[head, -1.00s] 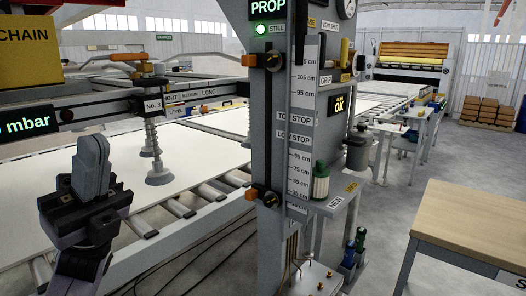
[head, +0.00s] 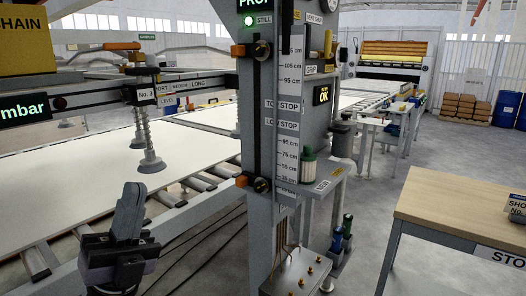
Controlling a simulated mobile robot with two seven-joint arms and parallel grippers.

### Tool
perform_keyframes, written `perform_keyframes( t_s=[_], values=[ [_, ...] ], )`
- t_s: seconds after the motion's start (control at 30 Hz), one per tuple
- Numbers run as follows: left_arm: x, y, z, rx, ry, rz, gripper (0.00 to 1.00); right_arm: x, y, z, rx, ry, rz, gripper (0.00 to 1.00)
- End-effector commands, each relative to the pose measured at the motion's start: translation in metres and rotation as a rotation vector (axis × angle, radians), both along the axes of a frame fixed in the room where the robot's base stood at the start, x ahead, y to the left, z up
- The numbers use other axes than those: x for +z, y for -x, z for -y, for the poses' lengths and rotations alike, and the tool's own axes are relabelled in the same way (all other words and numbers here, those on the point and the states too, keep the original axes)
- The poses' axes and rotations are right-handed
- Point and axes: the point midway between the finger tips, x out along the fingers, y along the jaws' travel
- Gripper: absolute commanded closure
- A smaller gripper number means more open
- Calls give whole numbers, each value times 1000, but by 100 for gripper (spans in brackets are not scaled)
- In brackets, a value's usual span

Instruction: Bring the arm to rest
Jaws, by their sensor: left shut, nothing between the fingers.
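My left gripper (head: 130,208) is at the lower left of the head view, pointing up, with its dark fingers together and nothing between them. It is in front of the roller conveyor and the white board (head: 80,180), apart from the grey column (head: 262,150) to its right. My right gripper does not show.
Suction cups (head: 150,160) hang from the gantry beam above the board. The column carries orange-ended stops (head: 242,181) and a scale. A metal box with brass studs (head: 297,272) stands at its foot. A wooden-topped table (head: 465,205) is at the right, with open floor between.

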Motion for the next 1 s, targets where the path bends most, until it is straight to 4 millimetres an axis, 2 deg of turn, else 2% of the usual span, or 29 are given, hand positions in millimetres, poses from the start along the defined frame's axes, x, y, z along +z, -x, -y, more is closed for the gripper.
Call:
perform_keyframes(
  t_s=[0.17,0.27,0.37,0.4,0.47,0.53,0.67,0.7,0.8,0.9,1.0],
  values=[
    [-12,-6,-2,-19,13,-78,100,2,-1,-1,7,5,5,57],
    [-37,-18,-4,-50,38,-242,100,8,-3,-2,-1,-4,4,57],
    [-83,-31,-8,-99,95,-507,100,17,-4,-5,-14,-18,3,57],
    [-106,-33,-9,-121,127,-628,100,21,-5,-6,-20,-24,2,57],
    [-143,-34,-12,-149,183,-809,100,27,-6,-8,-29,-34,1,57],
    [-188,-28,-15,-174,258,-1017,100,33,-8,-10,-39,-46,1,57],
    [-272,4,-21,-196,426,-1391,100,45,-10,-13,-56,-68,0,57],
    [-296,18,-22,-194,482,-1498,100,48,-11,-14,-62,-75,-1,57],
    [-348,59,-25,-177,622,-1735,100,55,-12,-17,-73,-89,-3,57],
    [-382,96,-28,-150,735,-1902,100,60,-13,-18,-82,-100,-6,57],
    [-402,121,-29,-125,811,-2004,100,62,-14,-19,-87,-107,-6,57]
  ],
)
